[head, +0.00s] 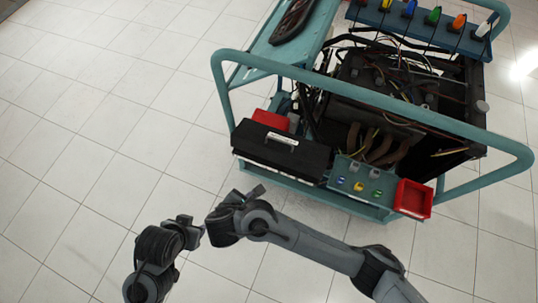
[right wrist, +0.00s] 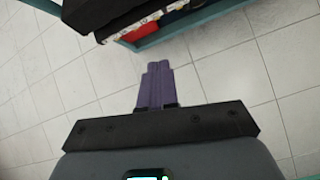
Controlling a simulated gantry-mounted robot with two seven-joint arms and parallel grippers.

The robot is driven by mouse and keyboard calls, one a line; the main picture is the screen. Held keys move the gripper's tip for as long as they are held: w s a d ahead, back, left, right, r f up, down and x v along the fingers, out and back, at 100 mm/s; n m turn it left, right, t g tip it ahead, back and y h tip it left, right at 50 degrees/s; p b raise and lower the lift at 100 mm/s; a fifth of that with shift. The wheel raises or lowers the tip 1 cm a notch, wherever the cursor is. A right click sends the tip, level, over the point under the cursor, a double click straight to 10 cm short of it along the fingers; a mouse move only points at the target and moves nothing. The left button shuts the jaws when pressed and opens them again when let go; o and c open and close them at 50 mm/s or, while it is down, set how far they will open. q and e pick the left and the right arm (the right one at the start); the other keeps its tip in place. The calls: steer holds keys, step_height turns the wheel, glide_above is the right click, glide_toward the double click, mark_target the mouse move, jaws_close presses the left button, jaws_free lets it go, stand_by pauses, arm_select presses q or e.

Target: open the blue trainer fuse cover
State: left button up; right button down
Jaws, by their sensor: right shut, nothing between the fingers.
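The blue-framed engine trainer (head: 225,95) stands in the upper right of the head view. At its near left corner is a black box with a lid (head: 265,150) and a pale handle or label; it seems to be the fuse cover and looks closed. In the right wrist view, a black box part (right wrist: 105,15) shows at the top. My right gripper (head: 257,190) is just in front of the box, apart from it; its purple fingers (right wrist: 155,85) are together and empty. My left gripper (head: 197,228) is lower left, over the floor, its fingers too small to judge.
A red tray (head: 412,198) and a small panel with coloured knobs (head: 350,180) sit right of the black box. A red item (head: 270,120) lies behind it. The tubular rail crosses above. The tiled floor (head: 80,130) at left is clear.

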steer(key=w+f+n+t+h+b, duration=0.1)
steer(key=w+n+t+b, duration=0.3)
steer(key=w, duration=0.4)
steer(key=m+b, duration=0.1)
steer(key=b, duration=0.5)
glide_toward(270, 149)
steer(key=x, duration=0.5)
steer(key=shift+a+f, duration=0.1)
steer(key=shift+f, duration=0.05)
steer(key=w, duration=0.1)
steer(key=w+b, duration=0.1)
steer(key=w+d, duration=0.1)
steer(key=shift+r, duration=0.35)
steer(key=shift+w+r+b, duration=0.15)
steer(key=shift+w+b, duration=0.15)
steer(key=shift+w, duration=0.05)
arm_select(q)
step_height(270, 149, down, 14)
steer(key=shift+r, duration=0.15)
arm_select(e)
steer(key=shift+r, duration=0.1)
arm_select(q)
steer(key=shift+d+r, duration=0.1)
steer(key=shift+d, duration=0.05)
arm_select(e)
steer(key=shift+d, duration=0.1)
